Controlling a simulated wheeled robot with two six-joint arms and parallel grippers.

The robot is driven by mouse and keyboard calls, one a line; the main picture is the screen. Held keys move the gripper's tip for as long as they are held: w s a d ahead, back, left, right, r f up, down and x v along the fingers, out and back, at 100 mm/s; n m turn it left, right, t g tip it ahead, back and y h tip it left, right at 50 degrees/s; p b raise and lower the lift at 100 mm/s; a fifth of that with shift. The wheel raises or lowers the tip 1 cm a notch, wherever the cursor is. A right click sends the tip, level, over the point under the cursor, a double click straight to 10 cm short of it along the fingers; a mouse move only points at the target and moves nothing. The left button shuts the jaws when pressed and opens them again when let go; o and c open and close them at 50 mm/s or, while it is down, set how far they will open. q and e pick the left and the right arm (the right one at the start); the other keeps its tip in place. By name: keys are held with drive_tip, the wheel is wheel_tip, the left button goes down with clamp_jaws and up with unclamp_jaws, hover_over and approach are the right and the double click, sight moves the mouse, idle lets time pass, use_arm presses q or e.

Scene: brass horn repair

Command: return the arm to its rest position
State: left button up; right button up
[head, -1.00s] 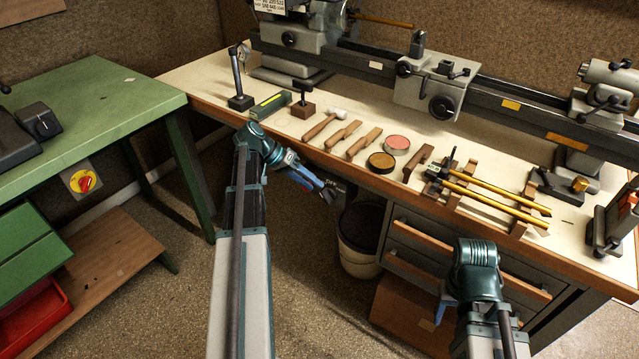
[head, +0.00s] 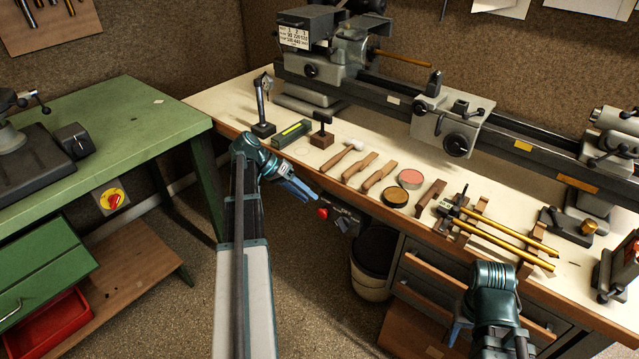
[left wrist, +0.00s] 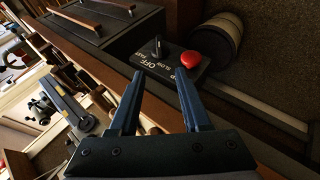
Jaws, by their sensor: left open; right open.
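My left arm comes in from the lower left of the head view, and its gripper (head: 303,190) hangs just in front of the bench's front edge, pointing right. In the left wrist view the two blue fingers (left wrist: 162,100) are apart with nothing between them. Beyond them is a switch box (left wrist: 165,62) with a red button. My right arm stands at the lower right of the head view, in front of the drawers. Its gripper (head: 456,332) is mostly hidden behind the wrist, with only a blue part showing.
The wooden bench top (head: 225,95) carries a lathe (head: 450,125), several wooden-handled tools, two round tins and a rack with brass tubes (head: 500,243). A bin (head: 373,262) stands under the bench. A green table (head: 110,130) is at the left. Floor between is clear.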

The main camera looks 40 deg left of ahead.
use_arm(q)
drive_tip(key=s+d+r+m+g+y+p, duration=0.1)
drive_tip(key=d+g+y+p, duration=0.15)
drive_tip(key=d, duration=0.95)
drive_tip(key=s+d+m+g+y+p, duration=0.1)
drive_tip(key=d+g+p, duration=0.15)
drive_tip(key=d, duration=1.05)
drive_tip(key=s+d+r+m+y+p, duration=0.1)
drive_tip(key=s+d+r+y+p, duration=0.1)
drive_tip(key=s+d, duration=0.3)
drive_tip(key=s+d+r+m+y+p, duration=0.1)
drive_tip(key=s+d+r+y+p, duration=0.1)
drive_tip(key=s+d, duration=0.4)
drive_tip(key=d+y+p, duration=0.1)
drive_tip(key=d+p, duration=0.1)
drive_tip(key=d, duration=0.2)
drive_tip(key=shift+d+m+t+y, duration=0.3)
drive_tip(key=shift+d+y, duration=0.05)
drive_tip(key=shift+r, duration=0.1)
idle(1.9)
